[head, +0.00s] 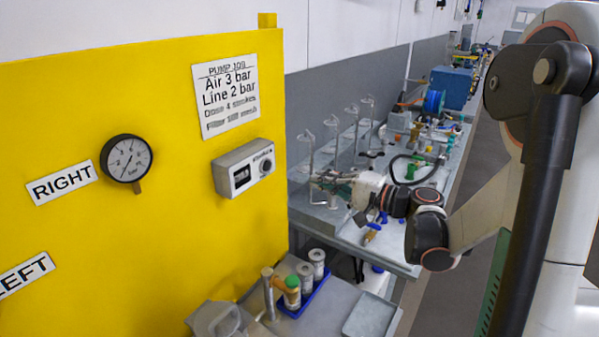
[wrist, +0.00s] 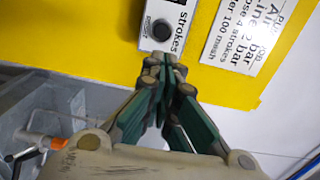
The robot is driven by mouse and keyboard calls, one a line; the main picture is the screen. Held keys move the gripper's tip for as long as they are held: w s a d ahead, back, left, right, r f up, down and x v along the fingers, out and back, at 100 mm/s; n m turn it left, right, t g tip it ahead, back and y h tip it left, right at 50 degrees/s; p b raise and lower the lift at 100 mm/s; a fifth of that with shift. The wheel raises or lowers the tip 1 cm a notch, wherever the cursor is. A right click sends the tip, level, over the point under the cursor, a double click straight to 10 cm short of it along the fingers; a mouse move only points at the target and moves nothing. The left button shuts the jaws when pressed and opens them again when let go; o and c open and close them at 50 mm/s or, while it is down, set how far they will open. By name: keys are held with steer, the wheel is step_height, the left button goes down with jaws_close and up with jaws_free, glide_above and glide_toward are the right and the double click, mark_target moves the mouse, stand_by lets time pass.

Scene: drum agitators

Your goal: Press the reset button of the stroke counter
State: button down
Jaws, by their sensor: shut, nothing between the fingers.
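The stroke counter (head: 244,168) is a grey box on the yellow panel, with a dark display window and a round dark reset button (head: 265,166) at its right end. In the wrist view the button (wrist: 161,30) shows near the top, beside the words "reset" and "strokes". My gripper (head: 316,181) is to the right of the counter in the head view. Its green-padded fingers (wrist: 165,66) are shut and empty. In the wrist view the fingertips appear just below the counter's button end, apart from the button; the exact gap is hard to tell.
The yellow panel (head: 70,110) also carries a gauge (head: 127,159) and an instruction sign (head: 226,95). Below, a grey bench (head: 335,300) holds a blue tray (head: 312,297) with several cylinders. A long bench with hooked rods (head: 333,140) stands behind my gripper.

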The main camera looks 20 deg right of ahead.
glide_toward(275, 165)
steer(key=w+a+r, duration=0.1)
steer(key=w+a, duration=0.1)
steer(key=a, duration=0.4)
steer(key=shift+w+r, duration=0.35)
steer(key=shift+w, duration=0.05)
steer(key=shift+a, duration=0.1)
steer(key=shift+w+a+b, duration=0.45)
steer(key=shift+w+b, duration=0.05)
steer(key=shift+w, duration=0.1)
steer(key=shift+r, duration=0.2)
